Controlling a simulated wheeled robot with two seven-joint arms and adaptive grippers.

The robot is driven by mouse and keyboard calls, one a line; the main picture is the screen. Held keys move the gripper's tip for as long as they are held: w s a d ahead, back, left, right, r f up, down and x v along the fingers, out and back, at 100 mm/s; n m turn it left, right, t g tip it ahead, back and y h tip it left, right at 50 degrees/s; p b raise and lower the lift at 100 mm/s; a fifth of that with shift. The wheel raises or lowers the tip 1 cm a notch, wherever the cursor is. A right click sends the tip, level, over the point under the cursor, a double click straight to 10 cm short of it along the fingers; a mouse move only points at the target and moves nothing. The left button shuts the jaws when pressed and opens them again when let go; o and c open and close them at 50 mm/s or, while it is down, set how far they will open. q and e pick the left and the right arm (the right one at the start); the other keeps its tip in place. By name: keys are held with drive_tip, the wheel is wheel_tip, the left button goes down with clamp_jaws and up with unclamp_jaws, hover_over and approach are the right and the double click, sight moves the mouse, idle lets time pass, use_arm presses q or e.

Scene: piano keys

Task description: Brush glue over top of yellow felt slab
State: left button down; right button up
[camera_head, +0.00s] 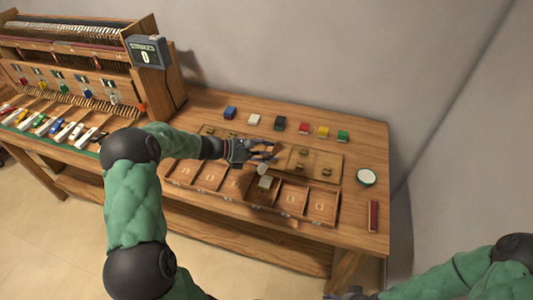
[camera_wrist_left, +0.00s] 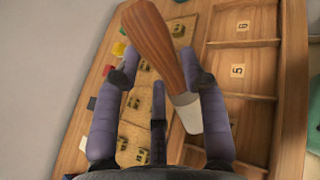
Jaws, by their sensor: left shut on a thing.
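The yellow felt slab (camera_head: 323,131) lies in the row of coloured slabs at the back of the table; it also shows at the left of the left wrist view (camera_wrist_left: 118,48). My left gripper (camera_head: 268,153) is above the middle of the table, left of and nearer than the yellow slab. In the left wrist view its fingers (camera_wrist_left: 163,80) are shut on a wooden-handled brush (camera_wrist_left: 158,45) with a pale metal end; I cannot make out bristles. A round dish with white contents (camera_head: 366,178) stands at the right. My right gripper (camera_head: 355,293) barely shows at the bottom edge.
Blue (camera_head: 230,113), white (camera_head: 254,119), dark (camera_head: 280,123), red (camera_head: 304,128) and green (camera_head: 343,136) slabs flank the yellow one. A numbered compartment tray (camera_head: 322,207) lies in front. A red bar (camera_head: 373,216) lies at right. The piano mechanism (camera_head: 70,70) stands left.

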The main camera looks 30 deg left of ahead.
use_arm(q)
drive_tip(key=shift+r+p, duration=0.7)
drive_tip(key=shift+r, duration=0.45)
drive_tip(key=shift+w+d+f+n+b, duration=0.1)
drive_tip(key=shift+w+f+n+b, duration=0.05)
drive_tip(key=shift+f+b, duration=0.25)
drive_tip(key=shift+w+d+f+n+b, duration=0.1)
drive_tip(key=shift+f+n+b, duration=0.05)
drive_tip(key=shift+f+b, duration=0.2)
drive_tip(key=shift+w+f+t+h, duration=0.2)
drive_tip(key=shift+t+h, duration=0.1)
drive_tip(key=shift+t, duration=0.2)
drive_tip(key=shift+r, duration=0.1)
